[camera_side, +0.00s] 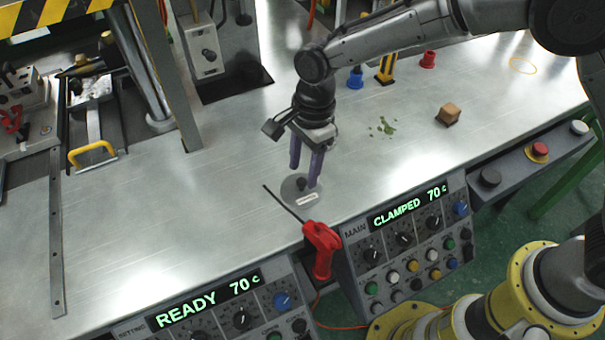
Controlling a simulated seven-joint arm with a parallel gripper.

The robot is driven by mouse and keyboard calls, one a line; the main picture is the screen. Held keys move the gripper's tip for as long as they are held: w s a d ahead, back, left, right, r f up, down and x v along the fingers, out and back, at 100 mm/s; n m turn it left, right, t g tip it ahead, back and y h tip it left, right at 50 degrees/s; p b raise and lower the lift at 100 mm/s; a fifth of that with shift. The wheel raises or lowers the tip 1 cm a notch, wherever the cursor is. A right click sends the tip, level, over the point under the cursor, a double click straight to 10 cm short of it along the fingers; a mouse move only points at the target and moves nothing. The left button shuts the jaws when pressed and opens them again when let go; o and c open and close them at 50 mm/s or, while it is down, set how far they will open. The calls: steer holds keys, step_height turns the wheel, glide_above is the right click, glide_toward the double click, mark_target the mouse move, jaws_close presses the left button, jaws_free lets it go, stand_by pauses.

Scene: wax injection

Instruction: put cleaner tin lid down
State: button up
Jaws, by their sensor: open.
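The cleaner tin lid (291,193) looks like a flat grey disc with a dark knob and a small pale label. It lies on the metal bench top (215,215) near the front edge. My gripper (305,178) is open and points down over the lid. Its purple fingers are around or just beside the knob; I cannot tell whether they touch it. No separate cleaner tin is clearly in view.
A red tool with a long thin nozzle (320,240) hangs at the bench edge, its nozzle close to the lid. Green crumbs (383,127), a brown block (448,114), a blue cup (355,79) and a red cup (428,60) stand farther right. The bench left of the lid is clear.

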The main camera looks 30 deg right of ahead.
step_height(320, 180, up, 9)
steer(key=d, duration=0.1)
steer(key=shift+w, duration=0.1)
steer(key=s+d+r+n+t, duration=0.2)
steer(key=s+d+r+n, duration=0.25)
steer(key=d, duration=0.45)
steer(key=s+d+r+n+t, duration=0.1)
steer(key=s+d+r+n, duration=0.4)
steer(key=d, duration=0.5)
steer(key=s+d+f+n+t+h, duration=0.1)
steer(key=s+d+n, duration=0.5)
steer(key=s, duration=0.8)
steer(key=d+f+t, duration=0.1)
steer(key=d, duration=0.2)
steer(key=shift+s+d+t, duration=0.2)
steer(key=shift+d+t, duration=0.15)
steer(key=shift+t, duration=0.05)
